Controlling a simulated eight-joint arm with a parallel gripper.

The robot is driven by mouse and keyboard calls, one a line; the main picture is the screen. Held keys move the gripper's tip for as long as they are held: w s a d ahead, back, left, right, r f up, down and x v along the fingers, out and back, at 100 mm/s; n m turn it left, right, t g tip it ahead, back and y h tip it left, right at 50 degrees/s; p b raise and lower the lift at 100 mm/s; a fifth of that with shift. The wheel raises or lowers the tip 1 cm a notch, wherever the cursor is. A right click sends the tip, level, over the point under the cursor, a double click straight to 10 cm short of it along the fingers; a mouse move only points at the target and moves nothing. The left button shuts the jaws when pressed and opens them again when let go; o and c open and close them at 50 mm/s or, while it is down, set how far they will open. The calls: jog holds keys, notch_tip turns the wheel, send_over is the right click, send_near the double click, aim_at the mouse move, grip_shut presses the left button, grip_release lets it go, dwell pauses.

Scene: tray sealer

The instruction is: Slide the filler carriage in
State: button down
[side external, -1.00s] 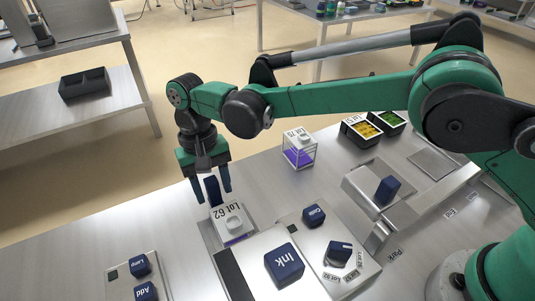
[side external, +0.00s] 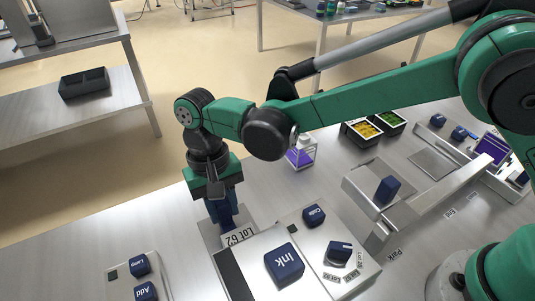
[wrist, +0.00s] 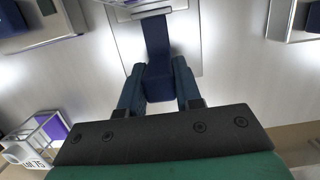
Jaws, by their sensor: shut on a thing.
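The filler carriage is a flat metal slide with an upright navy handle (wrist: 158,62). A pale box marked Lot 62 (side external: 239,236) sits at it, close against the grey machine housing (side external: 262,240); its lower part and cap are hidden in the side view. My gripper (side external: 222,214) is low at the carriage's outer end, shut on the navy handle. The wrist view shows one finger on each side of the handle (wrist: 158,88). The handle's lower end is hard to make out in the side view.
Navy Ink (side external: 284,265) and Code (side external: 314,215) blocks and a selector knob (side external: 340,252) stand on the housing. A clear box with purple contents (side external: 300,156) stands behind. A panel with Lamp (side external: 140,264) and Add (side external: 145,291) buttons lies front left. Bare bench lies left of the carriage.

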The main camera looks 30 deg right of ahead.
jog(key=shift+s, duration=2.2)
jog(key=c, duration=0.6)
grip_release()
jog(key=shift+c, duration=0.2)
notch_tip(320, 180, up, 7)
jog(key=shift+w+d, duration=0.1)
